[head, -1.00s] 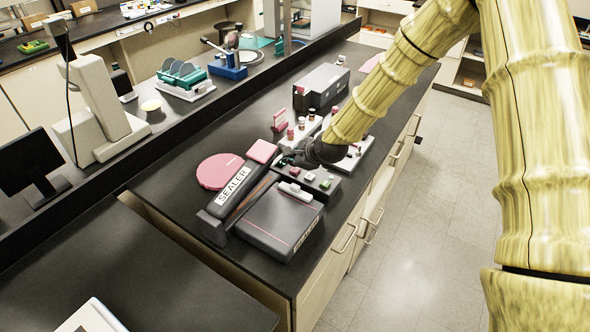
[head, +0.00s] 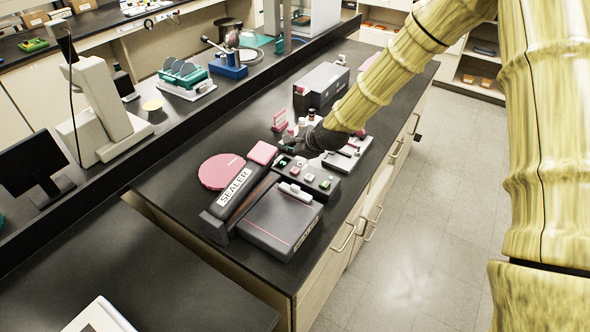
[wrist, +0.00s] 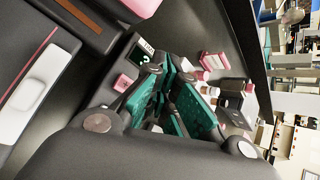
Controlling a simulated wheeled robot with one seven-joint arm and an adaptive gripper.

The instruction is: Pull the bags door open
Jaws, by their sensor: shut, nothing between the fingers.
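Pale cabinet doors (head: 340,262) with bar handles line the front of the black bench. One handle (head: 344,237) is at the near end, with another handle (head: 373,223) just beyond it. The doors look closed, and I cannot read a bags label on any of them. My gripper (head: 292,150) is above the bench top, behind the sealer's button panel, apart from the doors and their handles. In the wrist view its teal-padded fingers (wrist: 170,78) are shut and empty. No cabinet door shows clearly in the wrist view.
The grey sealer (head: 275,220), its button panel (head: 310,178) and a pink disc (head: 221,171) lie on the bench below and beside my gripper. Small bottles and a white tray (head: 345,155) are close to it. The floor (head: 420,220) right of the doors is clear.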

